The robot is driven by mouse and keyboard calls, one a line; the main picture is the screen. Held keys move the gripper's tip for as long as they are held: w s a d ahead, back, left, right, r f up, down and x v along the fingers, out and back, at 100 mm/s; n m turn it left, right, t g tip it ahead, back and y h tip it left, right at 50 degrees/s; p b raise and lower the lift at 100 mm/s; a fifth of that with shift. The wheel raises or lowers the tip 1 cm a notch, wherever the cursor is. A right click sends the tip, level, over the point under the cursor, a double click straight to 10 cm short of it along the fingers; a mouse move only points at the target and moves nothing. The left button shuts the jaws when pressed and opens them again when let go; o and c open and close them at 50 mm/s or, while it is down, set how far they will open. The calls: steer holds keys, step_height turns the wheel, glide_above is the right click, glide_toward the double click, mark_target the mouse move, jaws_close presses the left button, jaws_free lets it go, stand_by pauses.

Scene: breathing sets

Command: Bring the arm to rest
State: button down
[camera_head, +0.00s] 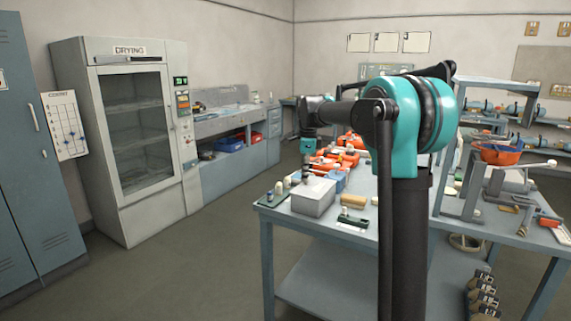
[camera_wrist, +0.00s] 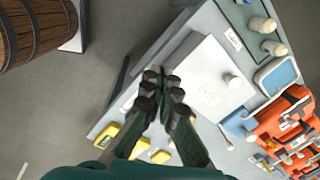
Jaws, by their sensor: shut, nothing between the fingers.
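My arm reaches out to the left over the blue-grey workbench (camera_head: 285,225) in the head view, with its wrist bent downward. My gripper (camera_head: 306,176) hangs over the bench near a pale grey box (camera_head: 313,202). In the wrist view my gripper (camera_wrist: 160,88) has its dark fingertips together and holds nothing. The pale box (camera_wrist: 205,72) shows just beyond the fingers there, with a small round knob on it. I cannot tell the exact height of the fingertips above the box.
Orange sets (camera_head: 347,141) lie farther back on the bench, also in the wrist view (camera_wrist: 282,130). A blue tray (camera_wrist: 277,73) and small pale bottles sit beside the box. A drying cabinet (camera_head: 150,150) stands left. Grey floor (camera_head: 190,275) is free before the bench. A wooden barrel (camera_wrist: 35,30) shows in the wrist view.

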steer(key=s+d+f+n+t, duration=0.1)
steer(key=s+d+f+n, duration=0.3)
steer(key=s, duration=0.7)
steer(key=s+d+f+n+t, duration=0.1)
steer(key=s+d+f+n, duration=0.3)
steer(key=s+f+n, duration=0.4)
steer(key=s+d+f+n+t, duration=0.1)
steer(key=s+d+f+n, duration=0.3)
steer(key=s+f, duration=0.7)
steer(key=s+n, duration=0.1)
steer(key=s, duration=0.4)
steer(key=shift+f+n, duration=0.15)
steer(key=shift+n, duration=0.25)
steer(key=shift+d, duration=0.1)
